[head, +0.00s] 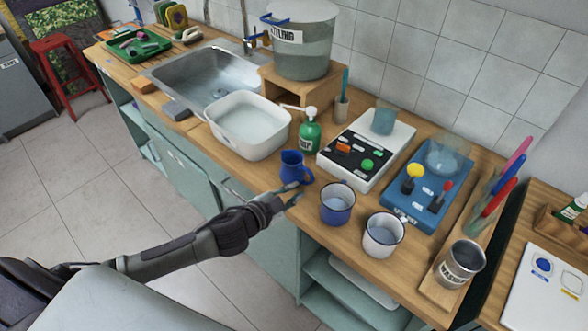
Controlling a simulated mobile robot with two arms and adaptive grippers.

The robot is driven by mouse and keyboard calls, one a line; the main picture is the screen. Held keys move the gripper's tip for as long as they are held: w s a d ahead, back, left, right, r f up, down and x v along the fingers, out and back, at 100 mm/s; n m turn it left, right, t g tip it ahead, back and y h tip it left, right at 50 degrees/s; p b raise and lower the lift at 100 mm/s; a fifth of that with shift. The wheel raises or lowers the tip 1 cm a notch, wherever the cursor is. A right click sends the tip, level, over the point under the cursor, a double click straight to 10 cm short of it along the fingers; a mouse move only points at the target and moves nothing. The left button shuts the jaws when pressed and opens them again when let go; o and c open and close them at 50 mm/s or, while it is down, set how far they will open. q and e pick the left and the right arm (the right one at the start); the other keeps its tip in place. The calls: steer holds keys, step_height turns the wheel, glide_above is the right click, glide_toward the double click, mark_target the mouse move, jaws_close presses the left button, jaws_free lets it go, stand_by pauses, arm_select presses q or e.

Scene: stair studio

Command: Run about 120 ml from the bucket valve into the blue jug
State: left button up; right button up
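The blue jug (291,169) stands upright on the wooden counter near its front edge. The clear bucket (316,62), with a partly readable label ending in "TTLING", stands on a wooden stand (278,88) at the back and holds liquid. Its valve (258,39), with blue and brass-coloured parts, is on the bucket's left side. My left gripper (291,193) is just in front of the jug at the counter edge, its fingers apart and nothing visible between them. Whether a finger touches the jug is hard to tell. My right gripper is not in view.
A white basin (243,152) and green pump bottle (309,136) stand between jug and bucket. The sink (165,75) is to the left. A blue mug (337,205), white mug (383,240), white device (345,172) and blue device (432,205) crowd the right side.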

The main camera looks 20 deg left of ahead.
mark_target(308, 183)
arm_select(q)
steer(key=shift+x, duration=1.15)
steer(key=shift+w+d+f+p, duration=0.15)
steer(key=shift+w+p, duration=0.15)
steer(key=shift+w, duration=0.15)
steer(key=p+x, duration=0.1)
steer(key=x, duration=0.2)
steer(key=shift+w+f, duration=0.15)
steer(key=shift+w+d+f, duration=0.2)
steer(key=shift+w+f, duration=0.1)
steer(key=shift+w, duration=0.2)
steer(key=shift+s, duration=0.1)
jaws_close()
steer(key=shift+r, duration=0.1)
